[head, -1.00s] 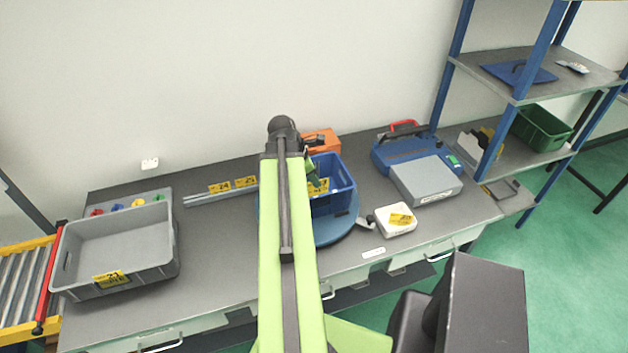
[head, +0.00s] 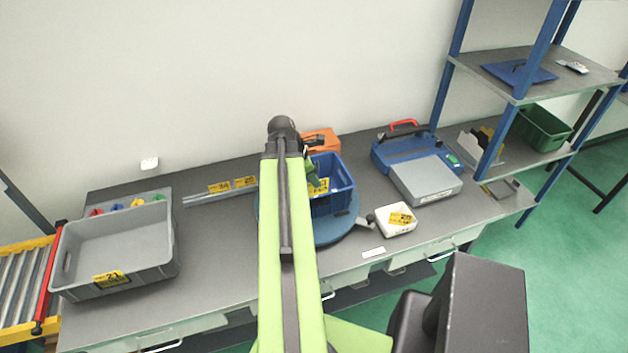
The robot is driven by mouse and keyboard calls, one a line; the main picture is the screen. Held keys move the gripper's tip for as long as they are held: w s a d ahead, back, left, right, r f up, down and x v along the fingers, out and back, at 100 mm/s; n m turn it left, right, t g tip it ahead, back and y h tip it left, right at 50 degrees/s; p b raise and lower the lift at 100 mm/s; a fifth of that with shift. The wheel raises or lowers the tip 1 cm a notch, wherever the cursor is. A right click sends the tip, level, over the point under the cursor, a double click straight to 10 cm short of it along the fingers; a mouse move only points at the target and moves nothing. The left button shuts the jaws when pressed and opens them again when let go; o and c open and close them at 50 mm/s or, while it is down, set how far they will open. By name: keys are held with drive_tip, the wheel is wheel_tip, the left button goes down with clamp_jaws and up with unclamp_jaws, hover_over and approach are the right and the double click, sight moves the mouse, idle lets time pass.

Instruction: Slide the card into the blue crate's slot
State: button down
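The blue crate (head: 341,190) stands on a round blue turntable (head: 338,233) near the middle of the bench. A yellow card or label with black print (head: 319,187) shows at the crate's near left side; I cannot tell whether it is the card or a fixed label. My gripper (head: 314,176) is a small dark shape at the crate's left side, close to this yellow piece. My arm hides much of it, so its fingers and any grip are unclear. The crate's slot cannot be made out.
An orange box (head: 322,141) stands behind the crate. A white box (head: 396,219), a grey box (head: 426,180) and a blue case (head: 400,150) are to its right. A grey bin (head: 115,250) and metal rails (head: 208,198) are left. A white strip (head: 373,252) lies near the front edge.

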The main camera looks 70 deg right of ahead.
sight(317, 195)
drive_tip(key=shift+f+b, duration=2.6)
drive_tip(key=shift+f, duration=0.1)
drive_tip(key=c, duration=2.1)
unclamp_jaws()
drive_tip(key=o, duration=0.5)
drive_tip(key=p+v, duration=1.6)
drive_tip(key=v, duration=0.1)
drive_tip(key=shift+a+r, duration=0.15)
drive_tip(key=shift+w, duration=0.1)
